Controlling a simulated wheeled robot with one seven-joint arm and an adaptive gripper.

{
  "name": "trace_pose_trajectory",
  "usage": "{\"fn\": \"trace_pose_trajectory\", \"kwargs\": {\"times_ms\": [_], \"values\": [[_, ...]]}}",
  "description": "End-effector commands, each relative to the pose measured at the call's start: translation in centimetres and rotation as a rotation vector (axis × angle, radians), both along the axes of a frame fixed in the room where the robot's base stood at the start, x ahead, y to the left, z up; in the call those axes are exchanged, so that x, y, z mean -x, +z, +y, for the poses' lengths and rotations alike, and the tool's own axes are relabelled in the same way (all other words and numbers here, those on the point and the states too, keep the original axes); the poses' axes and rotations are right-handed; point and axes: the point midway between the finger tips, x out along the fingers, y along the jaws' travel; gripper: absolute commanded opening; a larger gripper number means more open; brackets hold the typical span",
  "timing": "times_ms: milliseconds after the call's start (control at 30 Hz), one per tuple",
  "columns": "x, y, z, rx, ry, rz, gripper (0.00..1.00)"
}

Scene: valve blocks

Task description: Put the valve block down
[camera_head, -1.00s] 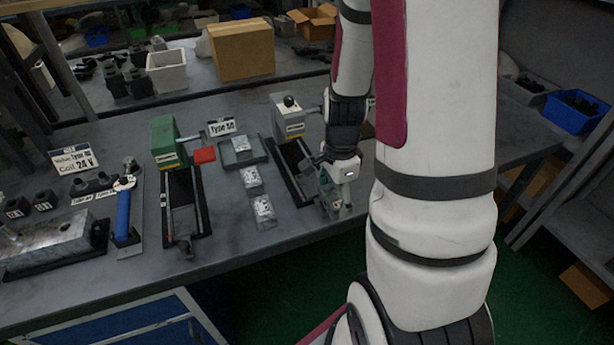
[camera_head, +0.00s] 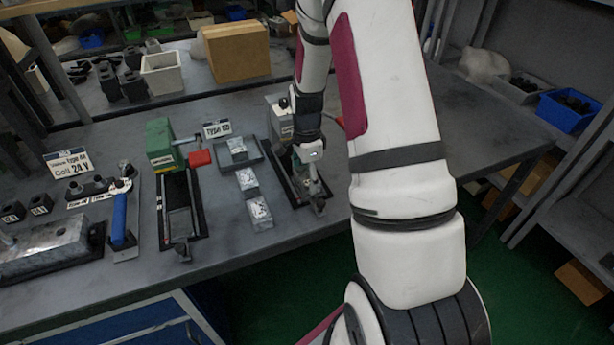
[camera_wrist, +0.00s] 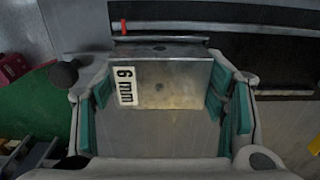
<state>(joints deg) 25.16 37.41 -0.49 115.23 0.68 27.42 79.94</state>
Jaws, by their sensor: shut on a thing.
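The valve block (camera_wrist: 170,85) is a bare metal block with a white "6 mm" label, seen in the wrist view. My gripper (camera_wrist: 165,105) is shut on it, with teal pads on both sides. In the head view my gripper (camera_head: 313,172) points down over the black bed of the right-hand grey vise (camera_head: 281,115). The held block is mostly hidden by my gripper there, and I cannot tell whether it touches the bed.
Left of my gripper, metal blocks lie in a row (camera_head: 247,181), the far one at a dark tray (camera_head: 259,153). A green vise (camera_head: 160,143) with a red part stands further left. A cardboard box (camera_head: 236,50) is behind. The table at right is clear.

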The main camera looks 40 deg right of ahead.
Motion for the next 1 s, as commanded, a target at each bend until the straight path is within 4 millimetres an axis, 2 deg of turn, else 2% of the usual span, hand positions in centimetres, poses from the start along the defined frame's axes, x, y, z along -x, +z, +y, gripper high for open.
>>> {"fn": "trace_pose_trajectory", "kwargs": {"times_ms": [367, 400, 500, 833, 1000], "values": [[-0.1, -0.6, 0.0, 0.001, 0.000, -0.003, 0.23], [-0.1, -0.7, 0.0, 0.001, 0.000, -0.002, 0.69], [0.0, -0.6, 0.0, 0.001, 0.000, -0.002, 0.86], [0.0, -0.5, 0.0, 0.001, 0.001, -0.002, 0.86], [-0.1, 1.0, -0.1, 0.004, 0.001, -0.005, 0.86]]}}
